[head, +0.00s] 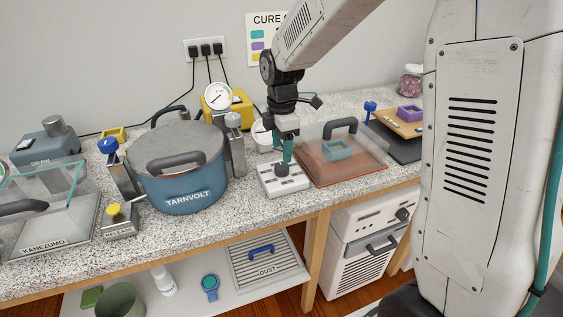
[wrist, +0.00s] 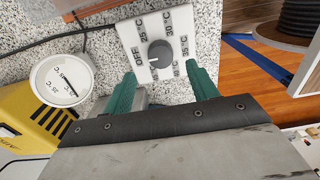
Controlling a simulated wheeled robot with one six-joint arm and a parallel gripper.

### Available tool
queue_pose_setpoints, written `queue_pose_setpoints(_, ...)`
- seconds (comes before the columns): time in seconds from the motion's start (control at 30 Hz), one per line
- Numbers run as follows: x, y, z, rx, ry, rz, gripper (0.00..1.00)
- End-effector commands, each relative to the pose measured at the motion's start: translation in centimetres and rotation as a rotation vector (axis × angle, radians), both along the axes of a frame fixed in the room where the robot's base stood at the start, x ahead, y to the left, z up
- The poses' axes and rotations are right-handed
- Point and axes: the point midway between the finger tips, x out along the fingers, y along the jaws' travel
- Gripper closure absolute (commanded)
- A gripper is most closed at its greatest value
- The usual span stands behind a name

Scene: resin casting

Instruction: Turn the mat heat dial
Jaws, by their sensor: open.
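The mat heat dial is a dark round knob (wrist: 160,54) on a white control box, with OFF and several temperature marks printed around it. A short light mark shows on the knob's left side, toward OFF, but its exact setting is hard to read. In the head view the knob (head: 282,169) stands on top of the white box (head: 284,183) on the bench. My gripper (head: 286,152) points down just above the knob. In the wrist view its teal fingers (wrist: 162,84) are open and empty, apart from the knob. The orange-brown mat (head: 346,178) lies right of the box under a clear cover.
A blue TARNVOLT pot (head: 182,186) stands left of the box, with a pressure gauge (head: 217,96) behind it. The clear cover (head: 366,150) with a dark handle is close on the right. A small round white gauge (wrist: 62,80) and a cable lie near the box.

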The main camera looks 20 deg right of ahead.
Motion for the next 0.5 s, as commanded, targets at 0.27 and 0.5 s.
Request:
queue_pose_setpoints(0.27, -0.1, 0.0, -4.4, 0.0, 0.003, -0.002, 0.42)
queue_pose_setpoints(0.5, -0.1, 0.0, -5.6, 0.0, 0.0, -0.003, 0.42)
